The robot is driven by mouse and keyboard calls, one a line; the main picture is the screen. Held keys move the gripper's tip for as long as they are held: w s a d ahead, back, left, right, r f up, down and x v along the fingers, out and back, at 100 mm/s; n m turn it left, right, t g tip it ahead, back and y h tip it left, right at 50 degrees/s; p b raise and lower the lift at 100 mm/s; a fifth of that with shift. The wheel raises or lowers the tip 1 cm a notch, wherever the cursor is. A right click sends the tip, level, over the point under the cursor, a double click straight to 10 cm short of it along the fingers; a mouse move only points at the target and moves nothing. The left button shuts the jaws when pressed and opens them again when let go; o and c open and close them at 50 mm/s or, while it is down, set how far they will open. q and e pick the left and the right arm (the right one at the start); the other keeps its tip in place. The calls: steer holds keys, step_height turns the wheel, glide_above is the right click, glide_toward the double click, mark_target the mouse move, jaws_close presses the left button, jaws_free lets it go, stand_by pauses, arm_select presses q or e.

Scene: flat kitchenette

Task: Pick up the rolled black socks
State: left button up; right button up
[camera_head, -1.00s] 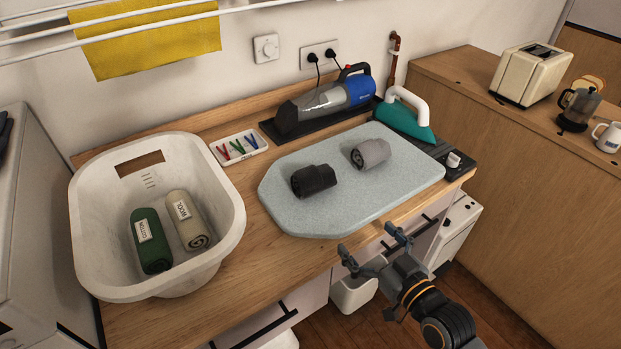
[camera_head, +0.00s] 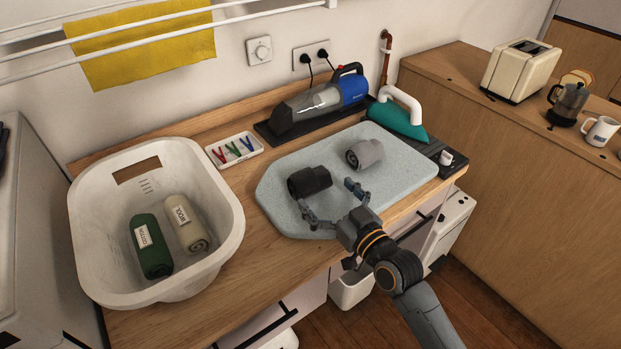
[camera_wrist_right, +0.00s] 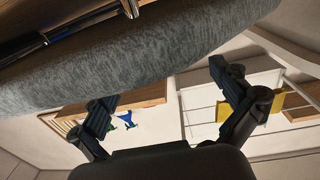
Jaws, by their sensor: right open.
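The rolled black socks (camera_head: 309,182) lie on the pale grey ironing pad (camera_head: 283,216), near its left side. My right gripper (camera_head: 328,193) is open over the front part of the pad. One finger is just in front of the black socks and the other is to their right; I cannot tell whether either touches them. In the right wrist view the open fingers (camera_wrist_right: 165,90) show with nothing between them, and the pad edge (camera_wrist_right: 150,60) crosses the upper part. The black socks do not clearly show there. My left gripper is not in view.
Rolled grey socks (camera_head: 365,154) lie right of the black ones. A white basket (camera_head: 88,235) with green and beige rolls stands at left. Behind the pad are a peg tray (camera_head: 234,149), a handheld vacuum (camera_head: 318,104) and a teal iron (camera_head: 397,118).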

mark_target(317, 183)
steer(key=shift+x, duration=1.6)
steer(key=shift+s, duration=0.1)
steer(key=c, duration=1)
steer(key=shift+c, duration=0.2)
steer(key=shift+r, duration=0.15)
